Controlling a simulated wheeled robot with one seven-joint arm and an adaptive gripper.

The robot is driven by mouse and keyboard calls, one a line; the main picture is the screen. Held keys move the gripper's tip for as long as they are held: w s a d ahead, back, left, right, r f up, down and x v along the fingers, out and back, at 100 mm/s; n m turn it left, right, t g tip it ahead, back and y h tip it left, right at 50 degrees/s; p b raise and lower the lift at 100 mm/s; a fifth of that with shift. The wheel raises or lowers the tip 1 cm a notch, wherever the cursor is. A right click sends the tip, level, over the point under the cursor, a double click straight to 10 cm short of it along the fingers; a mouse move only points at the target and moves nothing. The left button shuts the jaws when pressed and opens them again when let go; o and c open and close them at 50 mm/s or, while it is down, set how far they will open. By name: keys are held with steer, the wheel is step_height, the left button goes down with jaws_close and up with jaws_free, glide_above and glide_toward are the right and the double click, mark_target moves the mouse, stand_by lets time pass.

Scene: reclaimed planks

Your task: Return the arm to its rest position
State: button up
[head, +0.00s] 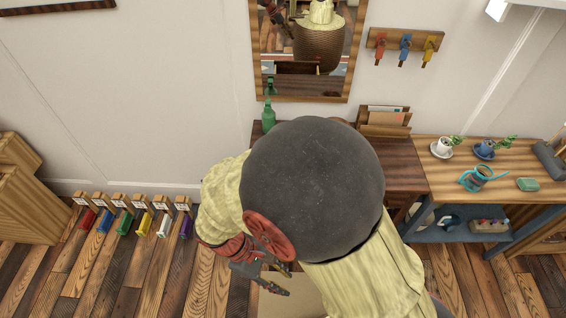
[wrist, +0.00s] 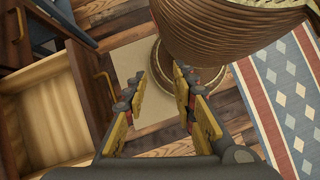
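My gripper (head: 284,280) hangs low in the head view, at the end of my bent arm, which fills the middle of that view. In the wrist view my gripper (wrist: 159,76) has its two yellow-padded fingers spread apart, with nothing between them. Beyond the fingers are a beige mat and the plank floor. The ribbed brown body at the top of the wrist view appears to be my own. Part of the dark wooden desk (head: 400,160) is hidden behind my arm.
An open, empty-looking drawer (wrist: 50,122) juts out left of the fingers. A patterned rug (wrist: 280,85) lies right. A green bottle (head: 268,116) stands on the desk under a mirror (head: 256,60). A side table (head: 425,150) holds cups. Several coloured items (head: 124,222) line the wall.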

steer(key=w+d+r+m+t+y, duration=0.2)
steer(key=d+r+m, duration=0.5)
steer(key=r, duration=0.7)
steer(key=w+d+r+m+t+y, duration=0.2)
steer(key=d+r+m+t+y, duration=0.2)
steer(key=d+r, duration=0.8)
steer(key=r+m+t, duration=0.1)
steer(key=m, duration=0.1)
steer(key=shift+w+d+r+m+t, duration=0.15)
steer(key=shift+d+r+m+t, duration=0.1)
steer(key=shift+r+m+t, duration=0.15)
